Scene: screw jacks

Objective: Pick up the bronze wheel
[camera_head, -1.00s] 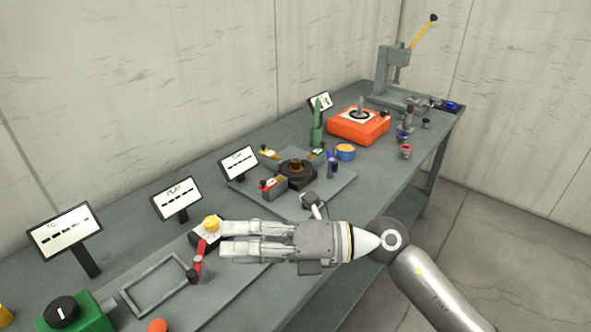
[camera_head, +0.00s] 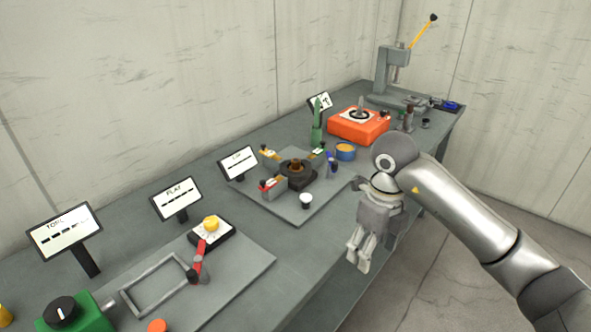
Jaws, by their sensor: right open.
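A dark round fixture with a brown, bronze-looking wheel-like top (camera_head: 296,167) sits on the grey plate in the middle of the bench; I cannot tell for sure that this is the bronze wheel. My right gripper (camera_head: 358,260) hangs with its fingers downward near the bench's front edge, right of and nearer than that plate. It is open, with nothing visible between its fingers, and apart from the fixture. My left gripper is not in view.
Clamps with red (camera_head: 267,184) and yellow (camera_head: 271,153) parts and a white cup (camera_head: 306,201) surround the fixture. A blue bowl (camera_head: 345,152), orange box (camera_head: 358,126) and press (camera_head: 388,78) stand farther back. A frame (camera_head: 158,287) lies at front left.

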